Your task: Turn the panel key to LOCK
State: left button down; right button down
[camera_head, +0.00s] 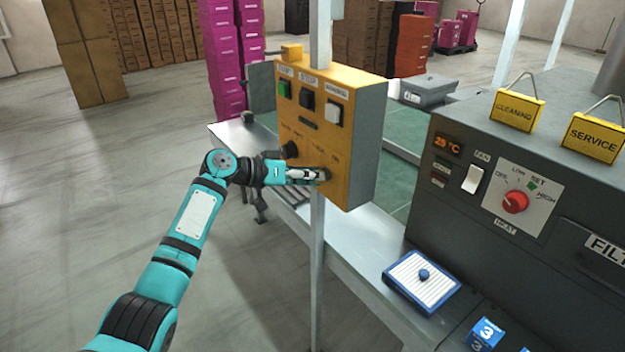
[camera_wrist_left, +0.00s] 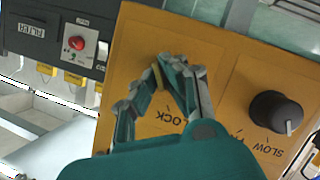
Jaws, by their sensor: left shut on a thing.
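The yellow control panel (camera_head: 347,97) is fixed to a post and carries green, black and white buttons on its upper face. My left gripper (camera_head: 322,175) reaches in from the left to the lower right of the panel face. In the left wrist view my left gripper (camera_wrist_left: 170,66) is shut on the panel key (camera_wrist_left: 157,76), a thin brass-coloured piece showing between the fingertips. The word LOCK is readable upside down beside the fingers. The fingers hide most of the key and its other markings, so I cannot tell which mark it points to. My right gripper is out of view.
A black speed knob (camera_head: 290,149) sits on the panel left of my gripper; it also shows in the wrist view (camera_wrist_left: 276,112). A grey machine with a red dial (camera_head: 515,202) stands right. A blue-framed tray (camera_head: 421,282) lies on the bench below.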

pick_arm(q)
jog(key=shift+n, duration=0.3)
dwell(0.4)
jog(key=c, duration=1.5)
grip_release()
jog(key=v, duration=1.2)
jog(key=shift+w+a+f, duration=0.1)
jog(key=shift+a+f, duration=0.05)
